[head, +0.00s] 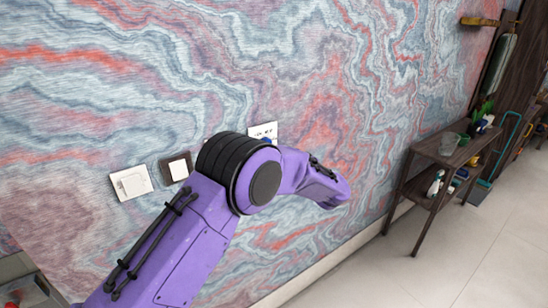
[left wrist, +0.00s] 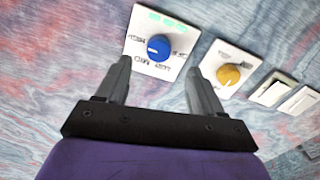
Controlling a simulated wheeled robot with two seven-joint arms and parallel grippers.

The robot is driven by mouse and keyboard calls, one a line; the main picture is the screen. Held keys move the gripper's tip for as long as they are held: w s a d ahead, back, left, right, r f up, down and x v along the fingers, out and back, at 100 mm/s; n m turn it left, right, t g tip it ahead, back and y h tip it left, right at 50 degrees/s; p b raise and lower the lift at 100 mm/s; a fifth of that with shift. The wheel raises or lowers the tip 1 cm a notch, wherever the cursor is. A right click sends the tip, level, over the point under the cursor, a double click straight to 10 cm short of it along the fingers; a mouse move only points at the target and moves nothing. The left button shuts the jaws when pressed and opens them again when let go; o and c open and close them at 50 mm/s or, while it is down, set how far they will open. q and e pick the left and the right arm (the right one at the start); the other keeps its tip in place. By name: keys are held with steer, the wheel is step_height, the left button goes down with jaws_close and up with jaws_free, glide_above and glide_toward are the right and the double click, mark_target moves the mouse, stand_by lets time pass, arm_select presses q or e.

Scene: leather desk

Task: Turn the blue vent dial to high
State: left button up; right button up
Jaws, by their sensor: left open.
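The blue vent dial (left wrist: 158,47) sits on a white wall plate (left wrist: 136,63) with small dark labels around it and green marks along one edge. A pale pointer mark is on the dial's lower-left side in the left wrist view; I cannot read clearly which label it faces. My left gripper (left wrist: 160,86) is open and empty, its fingers pointing toward the wall, one on each side of the dial's line and apart from it. In the head view my purple arm hides most of the dial; a bit of the plate (head: 262,131) shows. My right gripper is not in view.
A yellow dial (left wrist: 229,74) on its own white plate is beside the blue one, near my right-hand finger in the wrist view. Two wall switches (left wrist: 298,101) (left wrist: 272,90) lie farther right. A wooden shelf (head: 440,150) stands at right; the floor before it is clear.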

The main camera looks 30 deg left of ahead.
arm_select(q)
steer(key=shift+b+v, duration=0.4)
steer(key=shift+v, duration=1.55)
